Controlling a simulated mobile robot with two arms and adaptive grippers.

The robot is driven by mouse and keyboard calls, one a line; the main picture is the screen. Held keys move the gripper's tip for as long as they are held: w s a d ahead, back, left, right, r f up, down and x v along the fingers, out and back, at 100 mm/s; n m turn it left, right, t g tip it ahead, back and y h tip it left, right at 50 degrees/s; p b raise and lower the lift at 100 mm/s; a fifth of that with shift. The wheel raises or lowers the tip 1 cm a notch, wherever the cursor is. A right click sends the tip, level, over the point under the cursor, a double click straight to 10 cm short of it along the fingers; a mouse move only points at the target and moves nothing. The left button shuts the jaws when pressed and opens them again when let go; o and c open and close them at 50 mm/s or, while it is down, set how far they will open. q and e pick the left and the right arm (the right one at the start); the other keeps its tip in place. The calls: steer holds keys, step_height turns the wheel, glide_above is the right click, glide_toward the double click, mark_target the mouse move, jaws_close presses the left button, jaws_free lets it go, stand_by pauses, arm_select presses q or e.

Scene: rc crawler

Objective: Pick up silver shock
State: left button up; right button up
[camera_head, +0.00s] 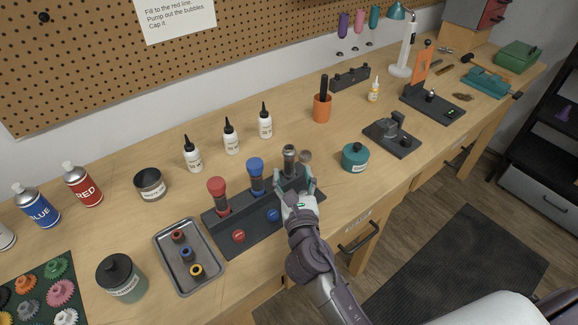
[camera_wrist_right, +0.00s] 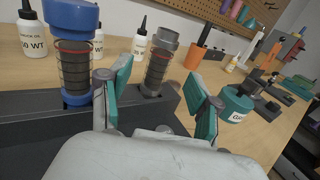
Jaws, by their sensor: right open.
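The silver shock (camera_head: 290,154) stands upright at the right end of a dark stand (camera_head: 228,240). It has a grey top and a dark spring body. In the right wrist view the silver shock (camera_wrist_right: 158,68) shows between and beyond my two teal finger pads, apart from both. My right gripper (camera_head: 296,184) is open and empty, just in front of the shock; its fingers also show in the wrist view (camera_wrist_right: 161,92). The gripper hides part of the stand's right end. A blue shock (camera_head: 256,174) and a red shock (camera_head: 218,194) stand to the left. My left gripper is not in view.
White bottles (camera_head: 231,138) stand behind the stand. A teal jar (camera_head: 355,157) is to the right, and an orange cup (camera_head: 322,108) is farther back. A metal tray (camera_head: 208,284) with small rings lies at the left. Bare wood lies between the bottles and stand.

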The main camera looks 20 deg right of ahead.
mark_target(290, 164)
steer(key=shift+w, duration=0.65)
steer(key=w, duration=0.3)
steer(key=w+p, duration=0.1)
steer(key=shift+w+d, duration=0.15)
steer(key=shift+d, duration=0.25)
steer(key=shift+w, duration=0.15)
steer(key=shift+r, duration=0.1)
steer(key=shift+c, duration=1.1)
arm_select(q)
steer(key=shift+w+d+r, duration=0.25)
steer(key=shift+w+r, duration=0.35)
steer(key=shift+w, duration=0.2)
arm_select(e)
jaws_close()
